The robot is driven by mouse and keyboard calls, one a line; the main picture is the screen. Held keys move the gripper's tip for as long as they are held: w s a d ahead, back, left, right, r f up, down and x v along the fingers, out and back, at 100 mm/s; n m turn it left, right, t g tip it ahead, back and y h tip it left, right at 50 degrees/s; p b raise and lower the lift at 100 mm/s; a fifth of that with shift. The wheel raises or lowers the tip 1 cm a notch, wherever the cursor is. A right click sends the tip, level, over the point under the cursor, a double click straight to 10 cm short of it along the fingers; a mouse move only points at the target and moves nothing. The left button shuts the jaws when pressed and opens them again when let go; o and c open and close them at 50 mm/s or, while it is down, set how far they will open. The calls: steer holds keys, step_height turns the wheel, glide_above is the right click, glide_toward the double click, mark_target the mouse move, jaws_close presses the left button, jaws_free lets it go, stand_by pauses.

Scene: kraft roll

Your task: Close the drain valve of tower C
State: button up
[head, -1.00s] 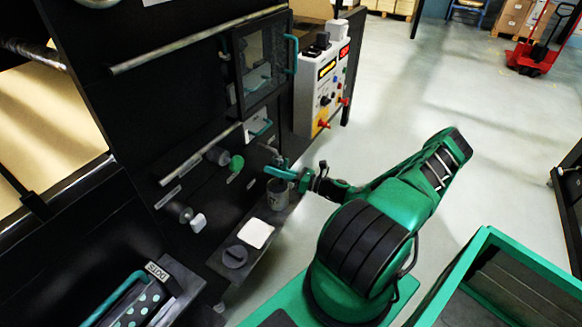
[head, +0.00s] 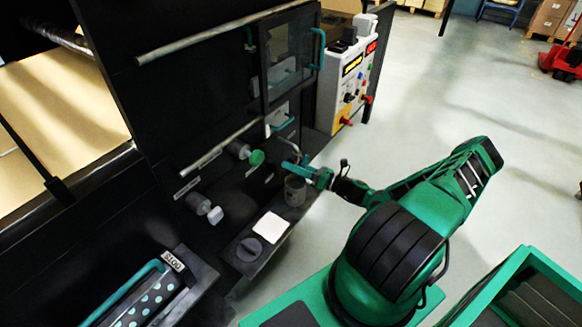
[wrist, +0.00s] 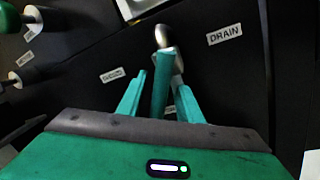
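The drain valve's teal lever (wrist: 166,82) runs from a metal pivot (wrist: 163,38) toward me in the wrist view. A white DRAIN label (wrist: 225,34) sits on the black panel to its right. My gripper (wrist: 162,90) is open, with one teal finger on each side of the lever. A gap shows on the left; on the right the finger is close to the lever, and I cannot tell whether it touches. In the head view my gripper (head: 303,171) is at the panel's lower right, above a grey cup (head: 295,190). No tower letter is readable near the lever.
A green knob (head: 257,157) and a white knob (head: 213,214) stick out of the panel to the left. A shelf below holds a white cloth (head: 270,228) and a dark round lid (head: 249,249). A control box (head: 350,80) stands behind. Open floor lies to the right.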

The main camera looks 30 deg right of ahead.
steer(key=shift+s, duration=0.15)
steer(key=v, duration=1)
steer(key=shift+s+d, duration=0.2)
steer(key=shift+s, duration=0.05)
steer(key=shift+f, duration=0.1)
